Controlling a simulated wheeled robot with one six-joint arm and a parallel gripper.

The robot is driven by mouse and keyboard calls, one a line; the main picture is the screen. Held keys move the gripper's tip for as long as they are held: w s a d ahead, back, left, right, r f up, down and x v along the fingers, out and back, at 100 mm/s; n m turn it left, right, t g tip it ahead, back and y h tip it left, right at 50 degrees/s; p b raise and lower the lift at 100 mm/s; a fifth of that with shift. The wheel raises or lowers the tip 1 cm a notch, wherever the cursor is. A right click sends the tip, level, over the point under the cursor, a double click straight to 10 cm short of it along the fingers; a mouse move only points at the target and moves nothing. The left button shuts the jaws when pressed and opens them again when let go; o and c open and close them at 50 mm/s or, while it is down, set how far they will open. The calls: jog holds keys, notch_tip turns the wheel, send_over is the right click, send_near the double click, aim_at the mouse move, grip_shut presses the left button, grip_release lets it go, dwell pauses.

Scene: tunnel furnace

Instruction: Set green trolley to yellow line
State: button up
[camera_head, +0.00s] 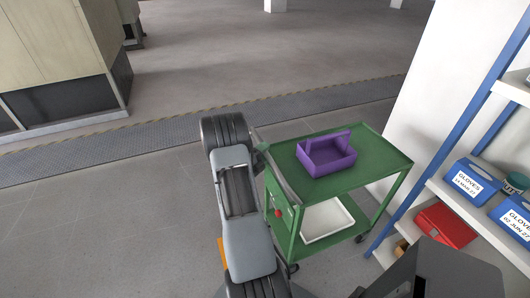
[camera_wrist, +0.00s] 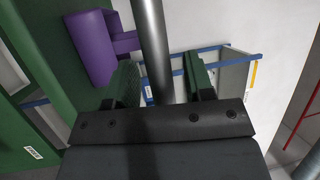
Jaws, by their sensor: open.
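The green trolley (camera_head: 375,157) stands right of my arm in the head view. Its grey push handle (camera_head: 284,182) runs along its left end. A purple open box (camera_head: 327,158) sits on its top shelf. My gripper (camera_head: 262,147) is at the far end of this handle. In the wrist view the handle bar (camera_wrist: 152,40) passes between the two spread fingers, with gaps visible on both sides. The purple box (camera_wrist: 92,48) also shows there at the upper left. A yellow-and-dark striped line (camera_head: 172,118) crosses the floor beyond the trolley.
A white tray (camera_head: 325,222) lies on the trolley's lower shelf. A blue-framed rack (camera_head: 438,160) with glove boxes and a red box (camera_head: 446,226) stands close at the right, beside a white wall (camera_head: 425,75). A large beige cabinet (camera_head: 55,50) stands at far left. Floor beyond the line is open.

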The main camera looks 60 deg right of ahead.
grip_shut()
dwell(0.3)
